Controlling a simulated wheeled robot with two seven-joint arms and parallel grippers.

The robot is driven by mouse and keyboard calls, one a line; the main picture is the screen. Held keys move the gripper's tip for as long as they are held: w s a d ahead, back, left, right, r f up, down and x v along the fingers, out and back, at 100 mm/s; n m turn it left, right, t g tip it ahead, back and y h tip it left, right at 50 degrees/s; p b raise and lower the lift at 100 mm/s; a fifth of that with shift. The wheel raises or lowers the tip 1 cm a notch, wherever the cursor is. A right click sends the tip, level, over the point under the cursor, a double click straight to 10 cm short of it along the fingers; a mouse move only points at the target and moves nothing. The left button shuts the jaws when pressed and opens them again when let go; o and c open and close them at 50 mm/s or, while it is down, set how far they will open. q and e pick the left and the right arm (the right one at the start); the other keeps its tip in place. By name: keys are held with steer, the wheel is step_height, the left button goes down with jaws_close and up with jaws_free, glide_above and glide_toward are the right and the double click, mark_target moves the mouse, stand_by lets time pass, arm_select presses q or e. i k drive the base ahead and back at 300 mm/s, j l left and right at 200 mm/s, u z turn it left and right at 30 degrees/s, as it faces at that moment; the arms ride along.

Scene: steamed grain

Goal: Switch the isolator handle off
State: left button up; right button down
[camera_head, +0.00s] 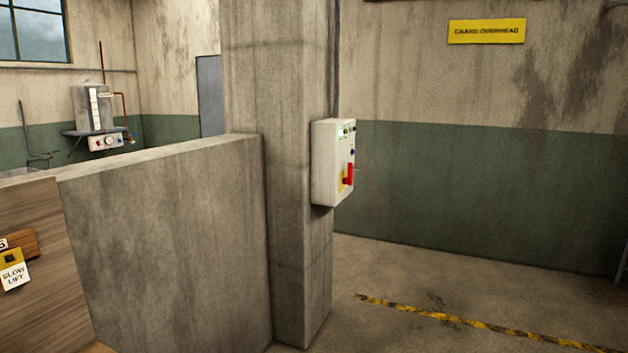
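A white isolator box (325,163) is mounted on the right face of a concrete pillar in the middle of the view. Its red handle (349,174) sits on a yellow plate low on the front and looks upright. The box is seen at a steep angle, so the handle's exact setting is hard to tell. A blue knob and small dark markings show above the handle. Neither of my grippers is in view.
A concrete half wall (165,235) runs left from the pillar (285,100). Open floor (430,280) with a yellow-black stripe (440,318) lies to the right. A wall unit (93,108) is behind.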

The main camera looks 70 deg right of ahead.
mark_target(347, 181)
steer(key=z, duration=2.5)
steer(key=i+z, duration=0.45)
steer(key=i, duration=2.65)
